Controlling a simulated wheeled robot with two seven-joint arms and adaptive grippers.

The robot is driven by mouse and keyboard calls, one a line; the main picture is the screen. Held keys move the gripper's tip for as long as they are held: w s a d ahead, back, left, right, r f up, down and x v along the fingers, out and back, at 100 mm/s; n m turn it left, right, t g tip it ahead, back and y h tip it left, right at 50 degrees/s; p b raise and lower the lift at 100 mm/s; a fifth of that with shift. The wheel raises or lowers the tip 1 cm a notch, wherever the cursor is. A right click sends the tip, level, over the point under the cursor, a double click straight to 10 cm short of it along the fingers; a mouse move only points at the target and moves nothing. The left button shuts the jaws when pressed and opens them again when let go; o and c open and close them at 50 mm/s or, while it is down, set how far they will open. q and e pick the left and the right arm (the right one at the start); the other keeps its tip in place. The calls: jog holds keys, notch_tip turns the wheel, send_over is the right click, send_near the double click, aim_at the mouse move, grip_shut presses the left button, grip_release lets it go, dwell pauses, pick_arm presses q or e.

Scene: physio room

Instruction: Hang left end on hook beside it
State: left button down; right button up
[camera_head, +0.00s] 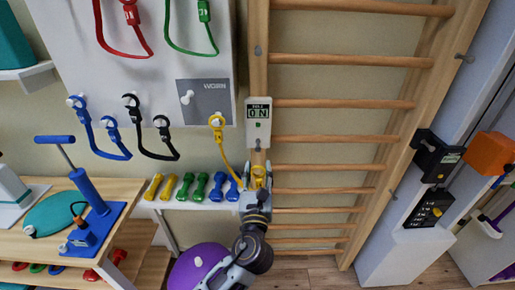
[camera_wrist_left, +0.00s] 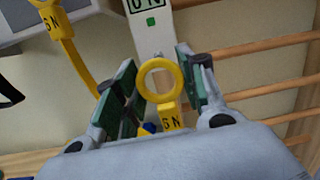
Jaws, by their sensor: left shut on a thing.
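A yellow band has one ringed end (camera_head: 216,121) up at the board's lower right edge; it also shows at the upper left of the left wrist view (camera_wrist_left: 55,22). Its strap runs down to its other ringed end (camera_head: 259,176), at my left gripper (camera_head: 257,188). In the left wrist view this yellow ring (camera_wrist_left: 141,80) stands upright between the green finger pads, its labelled tab below. My left gripper is shut on this end. The ring overlaps the foot of a white force gauge (camera_head: 258,112) reading 0 N; a small dark hook shows there (camera_wrist_left: 158,57). My right gripper is out of view.
Wooden wall bars (camera_head: 340,139) stand behind the gauge. Blue (camera_head: 95,145) and black (camera_head: 150,150) bands hang on the white board, left. A bare peg (camera_head: 187,97) is on its grey panel. Dumbbells (camera_head: 200,186) and a purple ball (camera_head: 195,268) are below. Black boxes (camera_head: 436,160) are right.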

pick_arm(q)
jog(key=shift+s, duration=0.7)
